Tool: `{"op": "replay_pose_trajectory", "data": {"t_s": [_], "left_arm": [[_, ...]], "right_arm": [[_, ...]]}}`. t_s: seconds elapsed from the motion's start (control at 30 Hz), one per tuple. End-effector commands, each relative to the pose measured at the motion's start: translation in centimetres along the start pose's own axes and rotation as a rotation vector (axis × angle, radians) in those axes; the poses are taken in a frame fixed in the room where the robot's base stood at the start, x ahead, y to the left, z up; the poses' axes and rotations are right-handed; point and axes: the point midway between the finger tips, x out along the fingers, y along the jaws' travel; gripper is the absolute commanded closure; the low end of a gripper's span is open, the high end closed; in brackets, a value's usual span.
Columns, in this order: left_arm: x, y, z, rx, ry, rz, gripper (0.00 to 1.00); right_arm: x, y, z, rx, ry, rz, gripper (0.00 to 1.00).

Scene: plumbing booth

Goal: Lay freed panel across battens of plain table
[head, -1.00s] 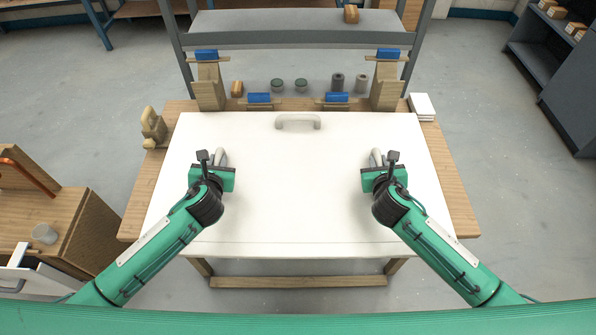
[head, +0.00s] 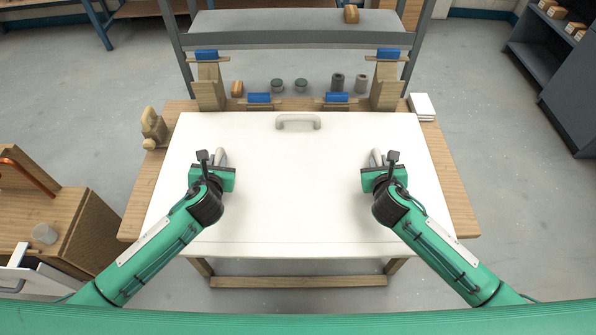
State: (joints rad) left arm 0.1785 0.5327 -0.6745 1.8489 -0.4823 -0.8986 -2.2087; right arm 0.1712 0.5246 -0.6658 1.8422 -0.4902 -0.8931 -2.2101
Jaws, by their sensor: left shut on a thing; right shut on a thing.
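A large white panel (head: 298,190) lies over a wooden table (head: 452,200) in the middle of the head view. It has a pale handle (head: 298,121) near its far edge and two more handles, left (head: 221,157) and right (head: 376,157). My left gripper (head: 219,168) is shut on the left handle. My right gripper (head: 378,168) is shut on the right handle. The panel's near edge reaches past the table's front. Any battens under the panel are hidden, and I cannot tell whether the panel touches them.
Wooden posts with blue-topped clamps stand at the back left (head: 208,85) and back right (head: 387,85). A wooden piece (head: 153,127) stands at left, a white stack (head: 422,106) at right. A wooden cabinet (head: 60,215) is at far left.

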Motion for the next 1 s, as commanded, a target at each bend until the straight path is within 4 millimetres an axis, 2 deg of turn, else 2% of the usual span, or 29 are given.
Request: {"op": "replay_pose_trajectory", "data": {"t_s": [0.57, 1.0], "left_arm": [[-0.2, 0.1, 0.6, 0.0, -0.002, 0.0, 1.0], [-1.3, 0.7, 3.4, -0.001, -0.003, 0.0, 1.0]], "right_arm": [[-0.2, -0.1, 0.5, 0.0, -0.002, 0.001, 1.0], [-1.4, -0.7, 3.4, 0.0, -0.003, 0.001, 1.0]]}}
